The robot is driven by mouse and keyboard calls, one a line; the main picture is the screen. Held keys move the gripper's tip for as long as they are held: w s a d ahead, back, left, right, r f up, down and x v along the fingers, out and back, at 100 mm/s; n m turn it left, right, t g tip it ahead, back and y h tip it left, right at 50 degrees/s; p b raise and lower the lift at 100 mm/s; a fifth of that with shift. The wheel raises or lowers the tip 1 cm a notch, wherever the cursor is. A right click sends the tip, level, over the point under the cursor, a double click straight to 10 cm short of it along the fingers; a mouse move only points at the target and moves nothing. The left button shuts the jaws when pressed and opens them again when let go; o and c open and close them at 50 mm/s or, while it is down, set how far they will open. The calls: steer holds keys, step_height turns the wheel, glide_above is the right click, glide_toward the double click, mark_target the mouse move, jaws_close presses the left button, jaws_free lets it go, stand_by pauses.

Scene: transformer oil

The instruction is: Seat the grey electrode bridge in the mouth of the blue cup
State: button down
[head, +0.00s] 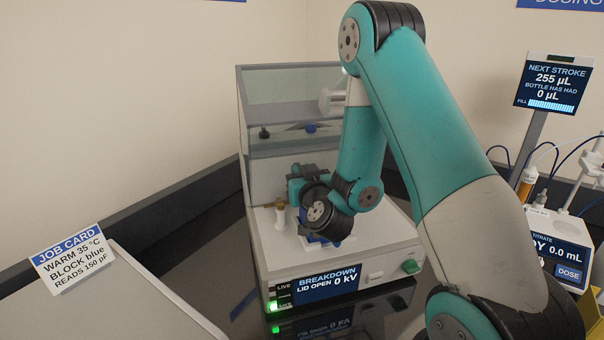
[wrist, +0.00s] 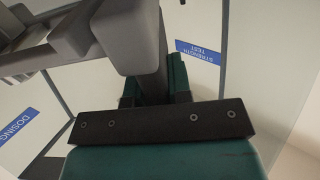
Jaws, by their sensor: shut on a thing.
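My gripper (head: 298,188) is inside the open breakdown tester, low over its deck. In the wrist view my gripper (wrist: 155,88) has its teal fingers closed around the stem of the grey electrode bridge (wrist: 125,38). The bridge's wider grey body reaches to the upper left of that view. A bit of blue, likely the blue cup (head: 322,243), shows under my wrist in the head view; most of it is hidden by my arm. I cannot tell whether the bridge touches the cup.
The breakdown tester (head: 272,265) has clear walls around my gripper, and its screen reads lid open, 0 kV. A small post with a brass top (head: 280,213) stands left of my wrist. A job card (head: 72,258) is at the left; a dosing unit (head: 560,250) is at the right.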

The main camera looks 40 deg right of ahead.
steer(key=shift+f+b, duration=1.65)
steer(key=shift+f, duration=0.3)
steer(key=c, duration=1)
jaws_free()
steer(key=shift+r, duration=0.1)
steer(key=shift+o, duration=0.2)
steer(key=shift+s, duration=0.15)
